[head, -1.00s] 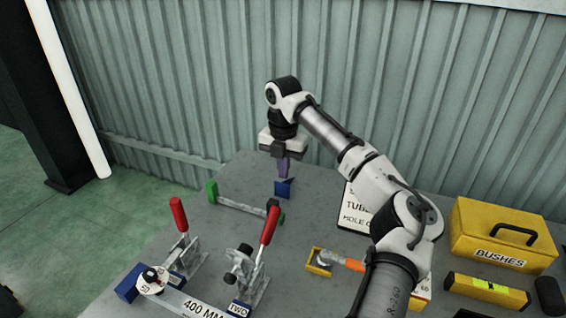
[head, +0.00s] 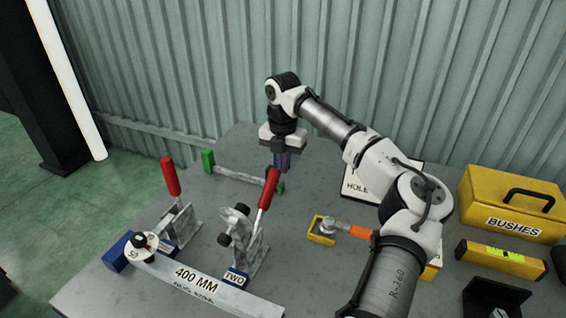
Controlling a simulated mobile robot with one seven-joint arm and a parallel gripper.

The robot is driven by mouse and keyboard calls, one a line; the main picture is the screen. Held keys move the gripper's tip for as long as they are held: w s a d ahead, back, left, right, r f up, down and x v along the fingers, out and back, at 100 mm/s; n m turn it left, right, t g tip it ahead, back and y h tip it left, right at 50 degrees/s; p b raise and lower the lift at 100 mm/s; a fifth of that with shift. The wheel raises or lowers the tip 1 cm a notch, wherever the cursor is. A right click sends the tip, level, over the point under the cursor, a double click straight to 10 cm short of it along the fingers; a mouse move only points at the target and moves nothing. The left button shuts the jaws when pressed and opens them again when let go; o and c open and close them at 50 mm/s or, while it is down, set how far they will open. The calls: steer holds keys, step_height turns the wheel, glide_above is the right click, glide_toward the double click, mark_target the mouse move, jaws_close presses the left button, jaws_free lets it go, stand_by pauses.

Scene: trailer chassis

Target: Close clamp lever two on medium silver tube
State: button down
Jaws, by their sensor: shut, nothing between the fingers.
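Clamp lever two has a red handle (head: 269,188), raised and leaning slightly right, above a metal clamp (head: 250,252) beside a blue block marked TWO (head: 236,278). A silver bar marked 400 MM (head: 215,291) lies in front of the clamps; I cannot tell whether this is the medium silver tube. My gripper (head: 283,170) points down, shut and empty, just behind and right of the red handle's top in the picture. I cannot tell whether it touches the handle. The handle hides part of what is behind it.
A second red-handled lever (head: 170,177) stands upright at left. A green-ended rod (head: 236,174) lies behind the clamps. A yellow BUSHES box (head: 508,205), a spirit level (head: 500,260) and an orange-handled tool (head: 352,231) lie at right.

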mark_target(273, 171)
stand_by(0.3)
steer(key=shift+s+a, duration=0.3)
steer(key=shift+s, duration=0.5)
steer(key=shift+s+a, duration=0.3)
steer(key=shift+s, duration=0.55)
steer(key=shift+s+a+r+p, duration=0.3)
steer(key=shift+s+r+p, duration=0.25)
steer(key=shift+r+p, duration=0.2)
steer(key=shift+s+a+r+p, duration=0.25)
steer(key=shift+s+r+p, duration=0.25)
steer(key=shift+r+p, duration=0.2)
steer(key=shift+s+a+r+p, duration=0.25)
steer(key=shift+s+r+p, duration=0.25)
steer(key=shift+s, duration=0.1)
steer(key=shift+s+a+r+p, duration=0.2)
steer(key=shift+s+r+p, duration=0.15)
steer(key=shift+s+p, duration=0.15)
steer(key=shift+s+a+r, duration=0.1)
steer(key=shift+s+r, duration=0.05)
steer(key=shift+s, duration=0.2)
